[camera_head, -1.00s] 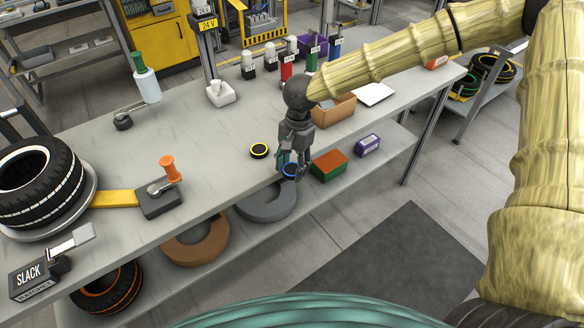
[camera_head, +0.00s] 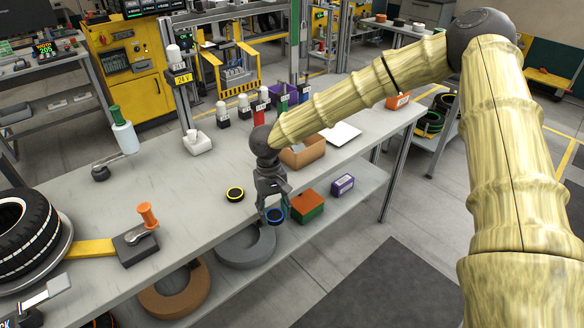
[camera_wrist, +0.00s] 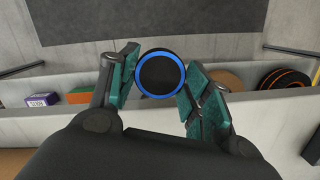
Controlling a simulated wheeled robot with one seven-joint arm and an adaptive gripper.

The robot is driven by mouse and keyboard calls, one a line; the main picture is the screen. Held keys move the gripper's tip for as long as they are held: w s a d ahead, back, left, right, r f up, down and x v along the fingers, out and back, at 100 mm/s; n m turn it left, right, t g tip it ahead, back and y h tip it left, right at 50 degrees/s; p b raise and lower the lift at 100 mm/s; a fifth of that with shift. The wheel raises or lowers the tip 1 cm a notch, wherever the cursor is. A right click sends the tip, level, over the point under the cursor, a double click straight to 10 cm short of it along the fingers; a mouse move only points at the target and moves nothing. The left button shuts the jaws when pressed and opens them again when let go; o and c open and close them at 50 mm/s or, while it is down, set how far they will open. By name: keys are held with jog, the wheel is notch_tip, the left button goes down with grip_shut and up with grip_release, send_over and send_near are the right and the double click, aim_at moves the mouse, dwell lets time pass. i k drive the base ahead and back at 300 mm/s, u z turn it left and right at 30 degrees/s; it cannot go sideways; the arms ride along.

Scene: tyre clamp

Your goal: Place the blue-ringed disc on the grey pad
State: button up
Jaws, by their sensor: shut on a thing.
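The blue-ringed disc (camera_head: 275,215), black with a bright blue rim, is held in my gripper (camera_head: 272,208) at the front edge of the bench. In the wrist view the disc (camera_wrist: 160,74) sits face-on between the teal-padded fingers (camera_wrist: 160,85), which are shut on it. A flat dark grey mat (camera_head: 372,285) lies on the floor in front of the bench; it also fills the top of the wrist view (camera_wrist: 150,20). I cannot tell whether this mat is the grey pad.
A yellow-ringed disc (camera_head: 235,194) lies on the bench (camera_head: 160,205) left of my gripper. The lower shelf holds a grey ring (camera_head: 246,255), a brown ring (camera_head: 172,297), a green-and-orange box (camera_head: 307,206) and a purple box (camera_head: 343,185). A cardboard box (camera_head: 303,152) stands behind my gripper.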

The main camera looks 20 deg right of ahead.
aim_at(299, 148)
jog(key=k, duration=0.95)
jog(key=z, duration=1.15)
jog(key=i, duration=1)
jog(key=u, duration=0.75)
